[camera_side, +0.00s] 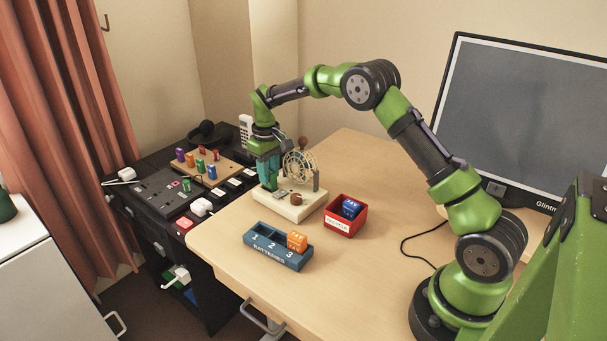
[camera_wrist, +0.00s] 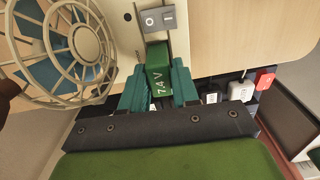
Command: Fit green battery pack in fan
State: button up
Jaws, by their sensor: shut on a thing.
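The green battery pack (camera_wrist: 159,78), marked 7.4 V, is between the teal fingers of my gripper (camera_wrist: 158,88) in the wrist view. My gripper (camera_side: 268,178) is shut on it and points down at the left part of the fan's cream base in the side view. The pack's far end meets the edge of the cream base (camera_wrist: 120,48), just below a grey switch (camera_wrist: 160,19). I cannot tell whether it sits in a slot. The fan (camera_side: 300,167) has a round wire cage, which also shows in the wrist view (camera_wrist: 62,40). The fingers hide the pack in the side view.
A blue battery tray (camera_side: 270,250) numbered 1, 2, 3 holds an orange pack (camera_side: 297,240) at its right end. A red box (camera_side: 338,225) holds a blue pack (camera_side: 350,208). A dark side table (camera_side: 165,222) with blocks and switches stands left. The desk's front right is clear.

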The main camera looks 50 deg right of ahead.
jog(key=shift+f, duration=0.95)
jog(key=o, duration=1.3)
jog(key=shift+c, duration=0.2)
jog(key=shift+r, duration=3.55)
